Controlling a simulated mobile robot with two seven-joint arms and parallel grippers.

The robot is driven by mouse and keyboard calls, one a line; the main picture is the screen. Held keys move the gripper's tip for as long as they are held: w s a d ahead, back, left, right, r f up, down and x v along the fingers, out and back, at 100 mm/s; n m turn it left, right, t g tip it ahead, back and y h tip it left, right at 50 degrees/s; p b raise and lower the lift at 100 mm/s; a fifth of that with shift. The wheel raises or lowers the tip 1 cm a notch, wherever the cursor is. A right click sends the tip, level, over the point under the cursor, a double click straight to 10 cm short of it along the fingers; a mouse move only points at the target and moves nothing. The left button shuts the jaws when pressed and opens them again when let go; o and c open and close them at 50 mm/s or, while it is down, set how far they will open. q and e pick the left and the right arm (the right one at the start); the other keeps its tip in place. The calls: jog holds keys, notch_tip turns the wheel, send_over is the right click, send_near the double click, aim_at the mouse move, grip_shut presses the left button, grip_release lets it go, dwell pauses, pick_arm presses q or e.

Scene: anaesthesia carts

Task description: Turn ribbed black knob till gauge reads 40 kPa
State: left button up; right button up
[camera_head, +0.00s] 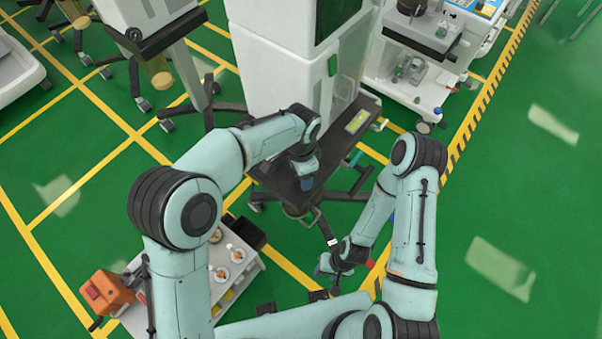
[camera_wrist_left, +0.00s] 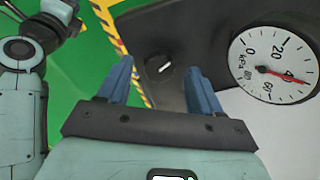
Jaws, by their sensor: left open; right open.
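The round white kPa gauge (camera_wrist_left: 272,65) is at the right of the left wrist view. Its red needle points right and slightly down, over the 40 mark as near as I can tell. A black knob (camera_wrist_left: 160,66) with a white mark sits on the dark panel beside it. My left gripper (camera_wrist_left: 162,72) is open, its blue fingers apart on either side of the knob in this view; I cannot tell whether they touch it. In the head view, the left gripper (camera_head: 307,182) is over the cart's black shelf. My right gripper (camera_head: 330,266) is open, low at centre.
The tall white cart (camera_head: 280,60) stands behind the black shelf (camera_head: 345,150). A second equipment cart (camera_head: 410,85) is at upper right. A low white trolley (camera_head: 245,275) with small items and an orange box (camera_head: 105,292) are at lower left. Green floor is free at right.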

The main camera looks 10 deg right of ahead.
pick_arm(q)
notch_tip(320, 180, up, 11)
jog(key=p, duration=0.1)
jog(key=shift+r, duration=0.2)
pick_arm(e)
jog(key=shift+w+r, duration=0.7)
jog(key=shift+r, duration=0.15)
